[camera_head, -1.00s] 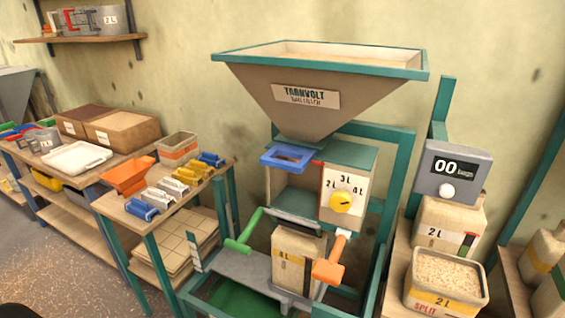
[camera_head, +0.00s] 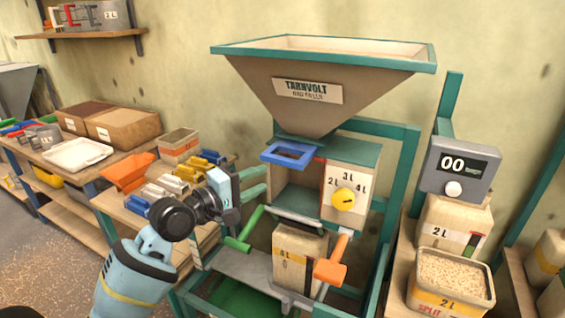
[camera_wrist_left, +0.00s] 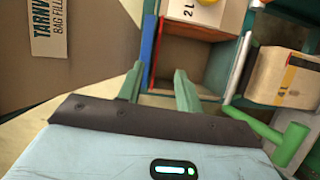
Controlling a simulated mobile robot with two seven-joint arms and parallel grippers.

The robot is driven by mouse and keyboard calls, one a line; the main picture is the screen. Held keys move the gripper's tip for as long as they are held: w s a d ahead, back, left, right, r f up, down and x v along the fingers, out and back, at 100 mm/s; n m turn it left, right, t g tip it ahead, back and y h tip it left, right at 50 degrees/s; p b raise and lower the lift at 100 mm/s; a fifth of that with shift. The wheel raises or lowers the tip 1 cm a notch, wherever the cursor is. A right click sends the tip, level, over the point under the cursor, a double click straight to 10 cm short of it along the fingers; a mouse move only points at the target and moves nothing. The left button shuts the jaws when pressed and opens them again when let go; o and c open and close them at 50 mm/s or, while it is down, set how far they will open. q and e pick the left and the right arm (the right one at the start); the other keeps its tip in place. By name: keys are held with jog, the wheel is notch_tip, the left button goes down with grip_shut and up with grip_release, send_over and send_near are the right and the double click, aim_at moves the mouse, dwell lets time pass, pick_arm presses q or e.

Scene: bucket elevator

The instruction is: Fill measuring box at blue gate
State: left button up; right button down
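The measuring box (camera_head: 344,180) has a yellow dial (camera_head: 343,200) marked 2 L, 3 L and 4 L. Its open chamber shows empty in the left wrist view (camera_wrist_left: 186,62). The blue gate (camera_head: 290,154) is a flat blue frame under the hopper (camera_head: 320,95); its edge shows in the left wrist view (camera_wrist_left: 148,40). My left gripper (camera_head: 264,180) is left of the chamber and a little below the blue gate, fingers apart and empty, touching nothing I can see. In the left wrist view its fingertips (camera_wrist_left: 159,82) point toward the chamber. My right gripper is not in view.
A green handle (camera_head: 240,241) and an orange handle (camera_head: 331,270) flank a container (camera_head: 298,258) under the measuring box. A display reading 00 (camera_head: 460,168) and a grain-filled tub (camera_head: 450,285) stand right. A bench (camera_head: 112,205) with small coloured items is left.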

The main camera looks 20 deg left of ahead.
aim_at(279, 162)
pick_arm(q)
jog(key=shift+w+d+r, duration=0.35)
jog(key=shift+w+d, duration=0.25)
jog(key=shift+w, duration=0.6)
jog(key=shift+w+d+r, duration=0.35)
jog(key=shift+w+d, duration=0.2)
jog(key=shift+w, duration=0.65)
jog(key=shift+w+d+r, duration=0.35)
jog(key=shift+w+d, duration=0.25)
jog(key=shift+w, duration=0.6)
jog(key=shift+c, duration=0.2)
grip_shut()
